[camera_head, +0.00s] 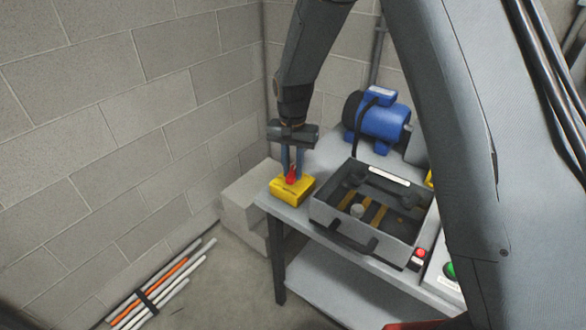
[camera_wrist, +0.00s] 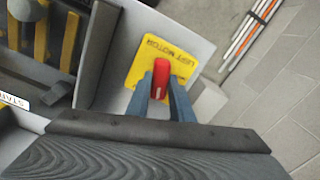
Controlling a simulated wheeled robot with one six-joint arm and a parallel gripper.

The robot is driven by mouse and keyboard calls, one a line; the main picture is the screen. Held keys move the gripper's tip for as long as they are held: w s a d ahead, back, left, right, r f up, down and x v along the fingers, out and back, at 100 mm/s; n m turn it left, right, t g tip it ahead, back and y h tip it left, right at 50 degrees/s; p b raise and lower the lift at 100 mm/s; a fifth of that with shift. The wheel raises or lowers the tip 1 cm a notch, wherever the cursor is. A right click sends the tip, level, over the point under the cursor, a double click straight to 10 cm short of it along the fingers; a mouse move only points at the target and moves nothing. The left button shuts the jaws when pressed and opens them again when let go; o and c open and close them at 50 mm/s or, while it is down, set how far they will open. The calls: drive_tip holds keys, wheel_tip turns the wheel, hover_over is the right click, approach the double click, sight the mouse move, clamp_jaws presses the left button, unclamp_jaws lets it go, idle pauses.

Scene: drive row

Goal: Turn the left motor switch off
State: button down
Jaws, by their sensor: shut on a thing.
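The left motor switch is a yellow plate (camera_wrist: 148,54) marked "LEFT MOTOR" with a red handle (camera_wrist: 161,74). In the head view the yellow switch box (camera_head: 291,190) sits at the left corner of the grey bench, with its red handle (camera_head: 291,176) on top. My gripper (camera_head: 291,172) points down over the box, its two blue-grey fingers shut on the red handle. In the wrist view my gripper (camera_wrist: 160,90) has one finger on each side of the handle. The lower part of the handle is hidden between the fingers.
A grey open tray (camera_head: 335,212) with dark handles stands right of the switch. A blue motor (camera_head: 384,121) is behind it. Red (camera_head: 420,253) and green (camera_head: 450,269) buttons are at the right. Bundled rods (camera_head: 160,284) lie on the floor at left. Block walls stand close.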

sight(293, 171)
drive_tip(key=n, duration=1.4)
drive_tip(key=shift+r+b, duration=0.1)
drive_tip(key=shift+b, duration=0.3)
drive_tip(key=shift+n, duration=0.3)
drive_tip(key=c, duration=1.6)
unclamp_jaws()
drive_tip(key=shift+o, duration=0.2)
drive_tip(key=shift+r+b, duration=0.95)
drive_tip(key=shift+r, duration=2.9)
